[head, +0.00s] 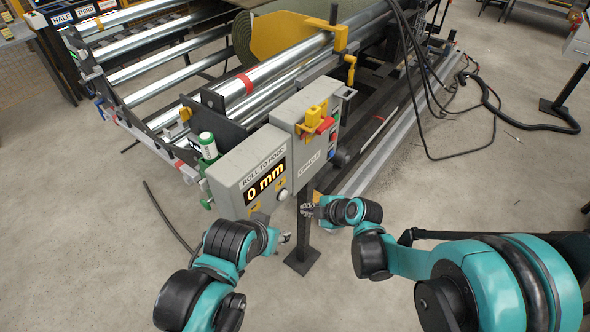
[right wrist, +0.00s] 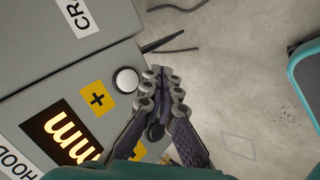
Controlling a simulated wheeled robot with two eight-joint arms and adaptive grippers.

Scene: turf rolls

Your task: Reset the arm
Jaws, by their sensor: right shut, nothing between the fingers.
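My right gripper (head: 310,210) is in front of the control boxes, near the post below them. In the right wrist view its fingers (right wrist: 163,88) are together and empty, beside a white round button (right wrist: 126,80) and a yellow plus key (right wrist: 97,98). I cannot tell whether they touch the box. My left gripper (head: 276,232) is small and partly hidden by its own wrist, just below the grey box (head: 232,172) labelled "ROLL TO HOOD". I cannot tell its finger state. The box's display (head: 265,188) reads "0 mm".
A second grey box (head: 300,160) labelled "CRADLE" carries a yellow and red control (head: 316,120). Its post (head: 303,250) stands on the floor. Behind is a machine with shiny metal rollers (head: 250,82). Black cables (head: 440,120) hang at the right. Concrete floor is open at left.

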